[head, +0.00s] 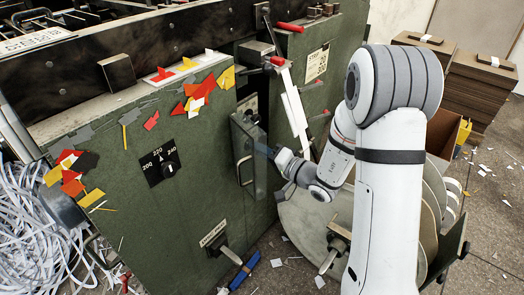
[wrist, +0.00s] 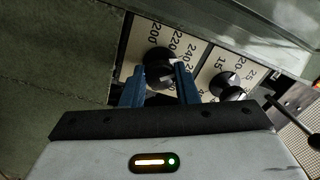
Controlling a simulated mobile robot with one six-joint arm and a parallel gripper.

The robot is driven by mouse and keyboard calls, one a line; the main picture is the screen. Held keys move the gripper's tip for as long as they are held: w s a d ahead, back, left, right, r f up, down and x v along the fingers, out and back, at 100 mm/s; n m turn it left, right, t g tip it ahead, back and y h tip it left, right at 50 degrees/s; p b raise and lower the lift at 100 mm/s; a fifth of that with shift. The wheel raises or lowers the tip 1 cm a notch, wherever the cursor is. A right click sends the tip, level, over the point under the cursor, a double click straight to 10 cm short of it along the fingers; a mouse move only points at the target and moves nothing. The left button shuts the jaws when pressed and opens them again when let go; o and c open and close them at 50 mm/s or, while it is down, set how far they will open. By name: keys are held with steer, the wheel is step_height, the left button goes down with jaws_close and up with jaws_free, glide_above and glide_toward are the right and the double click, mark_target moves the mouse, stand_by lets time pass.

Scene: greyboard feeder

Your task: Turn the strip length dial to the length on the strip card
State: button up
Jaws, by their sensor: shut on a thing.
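My gripper (wrist: 161,72) has its two blue fingers around the black knob of a dial (wrist: 160,57) in the wrist view, shut on it. The dial sits on a pale plate with figures around it; 200, 220 and 240 show. The fingers cover part of the knob, and I cannot tell where its pointer stands.
A second dial (wrist: 225,84), with 15, 20 and 25, is close right of the held one. Another black dial marked 200, 220, 240 (head: 165,168) is on the machine's front. A red-handled lever (head: 291,27) is above the door. Paper scraps (head: 192,88) lie on the machine.

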steer(key=shift+m, duration=0.3)
steer(key=shift+m+p, duration=0.8)
steer(key=shift+m, duration=6)
steer(key=shift+s, duration=0.1)
steer(key=o, duration=1)
steer(key=shift+r, duration=0.1)
steer(key=p+v, duration=0.2)
steer(key=v, duration=0.5)
steer(key=shift+s+d, duration=0.25)
steer(key=shift+d, duration=0.1)
